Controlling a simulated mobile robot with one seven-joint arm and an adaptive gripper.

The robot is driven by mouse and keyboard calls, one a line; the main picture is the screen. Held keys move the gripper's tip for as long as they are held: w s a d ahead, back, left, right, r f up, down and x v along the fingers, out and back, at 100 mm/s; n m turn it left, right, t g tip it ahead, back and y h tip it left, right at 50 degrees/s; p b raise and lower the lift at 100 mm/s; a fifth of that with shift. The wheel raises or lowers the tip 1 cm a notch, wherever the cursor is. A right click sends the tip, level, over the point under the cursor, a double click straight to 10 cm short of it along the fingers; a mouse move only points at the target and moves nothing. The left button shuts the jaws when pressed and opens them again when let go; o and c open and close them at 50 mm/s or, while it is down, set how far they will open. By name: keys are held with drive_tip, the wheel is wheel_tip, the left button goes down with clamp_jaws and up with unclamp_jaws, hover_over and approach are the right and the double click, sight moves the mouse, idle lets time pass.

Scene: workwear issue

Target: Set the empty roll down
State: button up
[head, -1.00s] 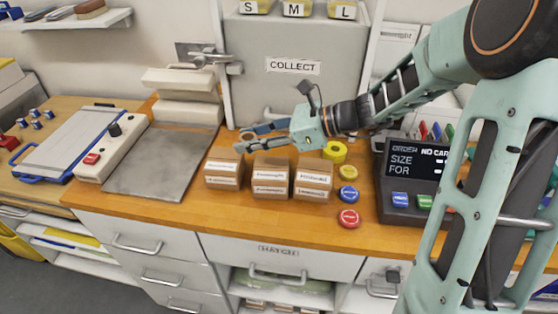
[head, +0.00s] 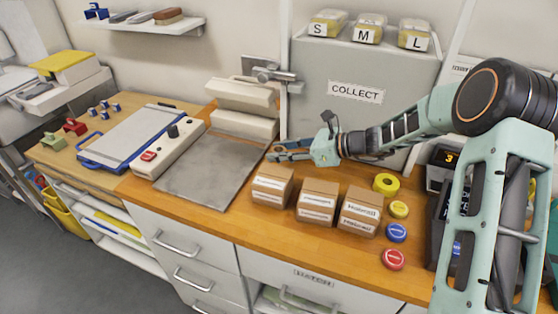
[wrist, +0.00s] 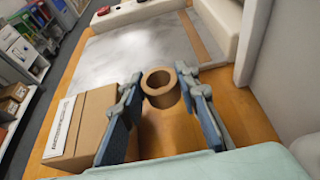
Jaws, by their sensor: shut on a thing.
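The empty roll (wrist: 160,88) is a short brown cardboard ring with an open middle. In the wrist view it sits between the fingertips of my gripper (wrist: 158,82), which is shut on it. I cannot tell whether the roll touches the wooden counter. In the head view my gripper (head: 272,154) is just behind the leftmost cardboard box, by the right edge of the grey plate; the roll is too small to make out there.
Cardboard boxes (head: 317,201) stand in a row at the counter's front; the leftmost (wrist: 82,125) is close beside my left finger. The grey plate (head: 200,170) lies flat and bare. The COLLECT cabinet (head: 345,120) stands behind. Yellow tape (head: 386,183) and coloured discs lie right.

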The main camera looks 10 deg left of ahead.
drive_tip(key=shift+w+a+f, duration=0.35)
drive_tip(key=shift+w+f, duration=0.1)
drive_tip(key=shift+f, duration=1.75)
drive_tip(key=shift+f, duration=0.2)
drive_tip(key=o, duration=0.7)
drive_tip(key=shift+o, duration=0.2)
drive_tip(key=shift+r, duration=0.1)
drive_tip(key=shift+r, duration=0.2)
drive_tip(key=v, duration=1.2)
drive_tip(key=shift+f, duration=0.1)
